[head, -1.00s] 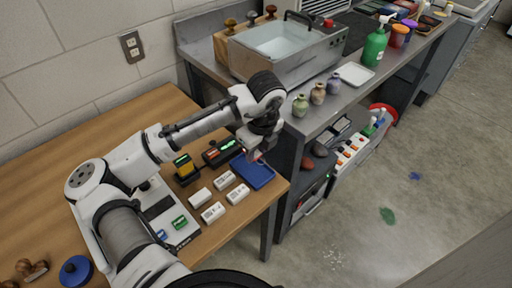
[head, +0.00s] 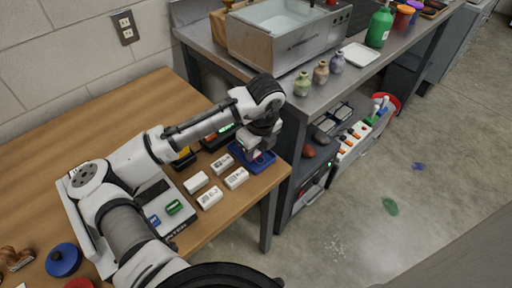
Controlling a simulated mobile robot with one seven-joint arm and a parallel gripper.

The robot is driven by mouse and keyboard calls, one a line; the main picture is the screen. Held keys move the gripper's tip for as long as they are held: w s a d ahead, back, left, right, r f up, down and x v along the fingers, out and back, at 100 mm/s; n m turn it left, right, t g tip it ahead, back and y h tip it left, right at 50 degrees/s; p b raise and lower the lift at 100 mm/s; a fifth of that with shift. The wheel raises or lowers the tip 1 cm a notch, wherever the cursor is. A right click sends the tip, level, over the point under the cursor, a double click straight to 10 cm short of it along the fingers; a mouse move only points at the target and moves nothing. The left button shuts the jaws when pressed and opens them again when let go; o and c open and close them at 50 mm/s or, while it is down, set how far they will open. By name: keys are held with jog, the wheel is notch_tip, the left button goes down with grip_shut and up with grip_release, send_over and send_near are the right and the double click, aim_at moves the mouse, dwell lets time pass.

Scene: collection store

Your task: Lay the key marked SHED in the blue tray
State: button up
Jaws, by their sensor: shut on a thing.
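The blue tray (head: 264,166) lies on the right end of the wooden table, near its edge. My gripper (head: 255,153) is over the tray, pointing down, with its fingers low and near the tray's floor. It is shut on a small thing. The held thing is mostly hidden by the fingers and too small to make out, so I cannot read a SHED mark on it. I cannot tell whether it touches the tray.
Several white labelled blocks (head: 210,198) stand just left of the tray. Dark devices with a green display (head: 220,133) stand behind them. A metal bench (head: 300,102) with small vases (head: 320,72) adjoins the table at right. A blue round object (head: 63,260) is at the near left.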

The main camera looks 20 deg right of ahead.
jog(key=o, duration=1)
jog(key=shift+o, duration=0.2)
notch_tip(320, 180, up, 14)
jog(key=s, duration=0.2)
jog(key=shift+d+f, duration=0.15)
jog(key=shift+d, duration=0.2)
